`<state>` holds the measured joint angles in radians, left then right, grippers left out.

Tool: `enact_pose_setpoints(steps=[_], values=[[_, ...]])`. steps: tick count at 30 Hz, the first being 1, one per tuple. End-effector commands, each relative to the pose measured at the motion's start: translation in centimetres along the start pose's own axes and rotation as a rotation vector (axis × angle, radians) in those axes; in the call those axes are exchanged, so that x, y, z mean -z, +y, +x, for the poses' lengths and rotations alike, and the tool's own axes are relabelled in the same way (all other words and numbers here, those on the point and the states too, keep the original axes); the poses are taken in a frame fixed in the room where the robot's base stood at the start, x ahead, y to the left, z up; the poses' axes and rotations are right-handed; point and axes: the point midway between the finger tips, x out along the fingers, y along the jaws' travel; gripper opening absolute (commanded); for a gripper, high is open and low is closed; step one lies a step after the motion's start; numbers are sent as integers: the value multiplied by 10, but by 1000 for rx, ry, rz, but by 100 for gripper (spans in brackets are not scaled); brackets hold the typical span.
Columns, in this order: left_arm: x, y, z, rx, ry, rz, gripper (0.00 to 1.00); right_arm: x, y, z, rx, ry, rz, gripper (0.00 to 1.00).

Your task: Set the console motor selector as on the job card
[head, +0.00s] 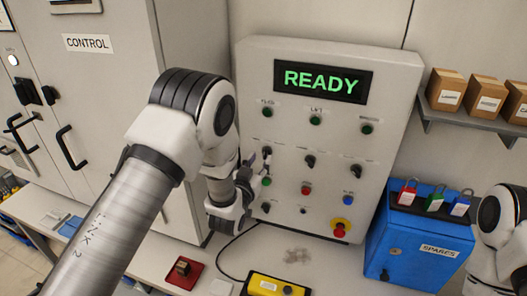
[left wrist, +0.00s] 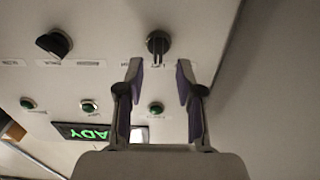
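The grey console panel (head: 252,75) has a display (head: 323,80) reading READY in green. A row of black selector knobs crosses its middle: a middle knob (head: 309,160), a right knob (head: 355,170) and a left knob mostly behind my left gripper (head: 256,163). In the left wrist view, upside down, my left gripper (left wrist: 157,72) is open, its fingertips apart and facing one knob (left wrist: 158,43), whose pointer lies vertical in the picture. Another knob (left wrist: 54,42) is to its left, turned sideways. The labels are too small to read. I cannot make out a job card.
Below the knobs are a red button (head: 306,189), a blue button (head: 348,198) and a red emergency stop (head: 340,228) on yellow. A blue spares box (head: 408,250) with padlocks stands right. A yellow device (head: 272,285) and red tray (head: 185,274) lie in front. My right arm shows at the right edge.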

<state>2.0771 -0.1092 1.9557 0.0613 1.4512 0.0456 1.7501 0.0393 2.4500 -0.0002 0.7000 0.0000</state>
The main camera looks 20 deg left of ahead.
Motion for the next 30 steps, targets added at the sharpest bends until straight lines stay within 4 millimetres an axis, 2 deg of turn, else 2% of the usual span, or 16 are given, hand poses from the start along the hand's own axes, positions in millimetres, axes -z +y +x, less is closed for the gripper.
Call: enact_pose_setpoints(steps=[1,6,13,14,15,17,30], values=[[4,0,9,0,1,-1,36,0,0,-8,0,0,1,45],[1,0,30,1,-1,0,36,0,0,-14,0,0,1,45],[-1,0,32,1,-2,0,36,0,0,-13,0,0,1,45],[-1,0,32,1,-2,0,33,0,0,-13,0,0,1,45],[-1,0,32,1,-2,0,19,0,0,-13,0,0,1,45],[-1,0,32,1,-2,0,0,0,0,-13,0,0,1,45],[-2,0,32,0,-1,25,0,0,0,-8,0,0,1,45]])
